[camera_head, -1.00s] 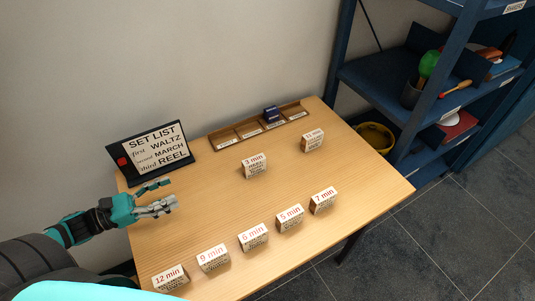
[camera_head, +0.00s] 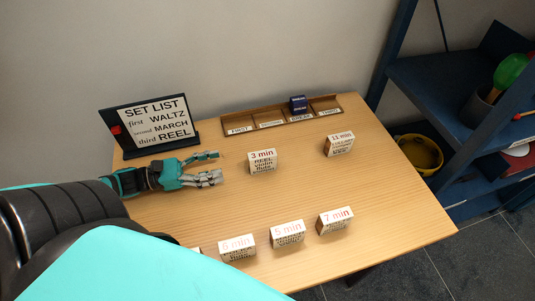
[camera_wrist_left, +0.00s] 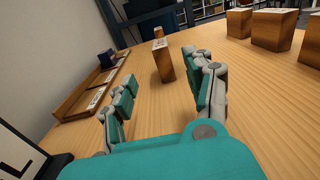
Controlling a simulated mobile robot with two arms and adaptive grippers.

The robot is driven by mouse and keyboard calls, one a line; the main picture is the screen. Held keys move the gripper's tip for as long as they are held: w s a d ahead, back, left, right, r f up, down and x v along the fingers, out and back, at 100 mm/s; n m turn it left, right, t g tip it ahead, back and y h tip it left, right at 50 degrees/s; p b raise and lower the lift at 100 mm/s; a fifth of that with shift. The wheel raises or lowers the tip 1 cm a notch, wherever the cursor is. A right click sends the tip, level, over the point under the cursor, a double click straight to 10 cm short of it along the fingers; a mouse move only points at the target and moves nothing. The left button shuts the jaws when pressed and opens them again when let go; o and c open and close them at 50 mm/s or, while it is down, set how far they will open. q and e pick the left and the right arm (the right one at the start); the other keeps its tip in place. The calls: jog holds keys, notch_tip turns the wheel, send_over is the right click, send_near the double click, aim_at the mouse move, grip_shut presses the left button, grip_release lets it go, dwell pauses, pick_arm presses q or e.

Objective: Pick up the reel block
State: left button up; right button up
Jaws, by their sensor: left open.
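The reel block (camera_head: 263,164) is a small wooden block with a white label reading "3 min" and "REEL". It stands upright on the table, just right of my left gripper (camera_head: 217,167). The gripper is open and empty, with its fingers pointing at the block and a gap between them. In the left wrist view the block (camera_wrist_left: 163,62) stands ahead, between and beyond the open fingers (camera_wrist_left: 168,84), not touching them. My right gripper is not in view.
More labelled blocks stand near the front edge, including 5 min (camera_head: 287,236) and 7 min (camera_head: 335,222). A 13 min block (camera_head: 339,146) stands farther right. Behind are the set list sign (camera_head: 150,124) and a slotted wooden tray (camera_head: 262,113) with a dark blue block (camera_head: 298,105).

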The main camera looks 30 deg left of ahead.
pick_arm(q)
send_near(274, 152)
jog(key=x, duration=0.4)
jog(key=shift+w+d+f, duration=0.2)
jog(key=shift+w+f, duration=0.15)
jog(key=x, duration=0.4)
jog(key=shift+w+d+r, duration=0.1)
jog(key=shift+w+r, duration=0.05)
jog(key=shift+r, duration=0.25)
jog(key=shift+w+d+f, duration=0.1)
jog(key=shift+w+d, duration=0.2)
jog(key=shift+d, duration=0.05)
grip_shut()
